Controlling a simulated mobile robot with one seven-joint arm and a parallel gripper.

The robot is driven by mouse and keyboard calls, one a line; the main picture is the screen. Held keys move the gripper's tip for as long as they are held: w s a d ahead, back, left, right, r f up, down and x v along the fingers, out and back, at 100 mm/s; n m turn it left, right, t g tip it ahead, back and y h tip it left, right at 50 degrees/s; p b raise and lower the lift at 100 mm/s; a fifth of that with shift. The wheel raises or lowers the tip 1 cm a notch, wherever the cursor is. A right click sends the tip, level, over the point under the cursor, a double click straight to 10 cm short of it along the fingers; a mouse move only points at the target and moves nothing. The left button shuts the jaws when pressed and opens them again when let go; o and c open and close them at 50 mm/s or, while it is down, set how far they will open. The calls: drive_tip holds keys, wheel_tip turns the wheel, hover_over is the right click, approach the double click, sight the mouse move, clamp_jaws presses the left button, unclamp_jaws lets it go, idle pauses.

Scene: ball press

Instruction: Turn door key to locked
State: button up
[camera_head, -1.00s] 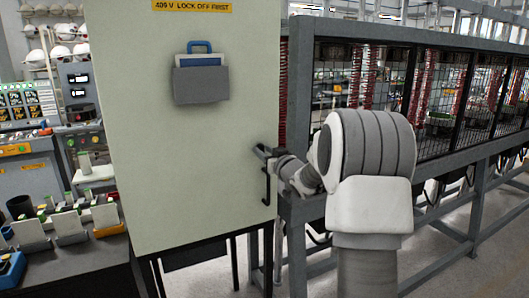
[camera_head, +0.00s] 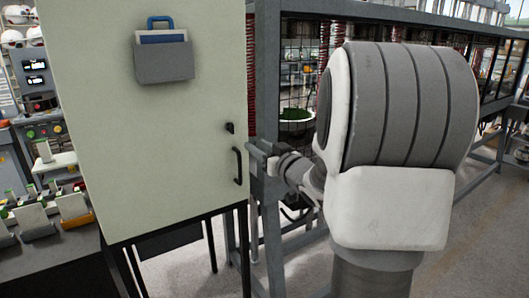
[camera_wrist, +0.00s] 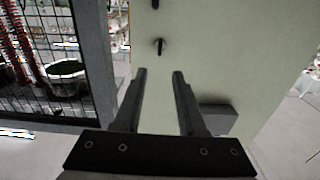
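A tall cream cabinet door (camera_head: 165,150) stands left of my arm in the head view. A small dark key or lock knob (camera_head: 230,128) sits near its right edge, above a black bar handle (camera_head: 238,165). My gripper (camera_head: 256,150) is just right of the handle, near the door's edge. In the wrist view, which looks upside down, my gripper (camera_wrist: 159,73) is open and empty. The dark key (camera_wrist: 160,46) shows beyond the gap between the fingertips, apparently apart from them. The handle (camera_wrist: 155,15) is partly cut off at the top. The key's angle is too small to tell.
A grey pocket (camera_head: 165,62) with a blue-topped item hangs on the door. A grey-framed wire-mesh rack (camera_head: 290,100) stands right of the cabinet, close to my gripper. A bench with boxes (camera_head: 45,235) is at the left. Floor shows at the lower right.

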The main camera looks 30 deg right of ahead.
drive_tip(key=shift+s, duration=1.4)
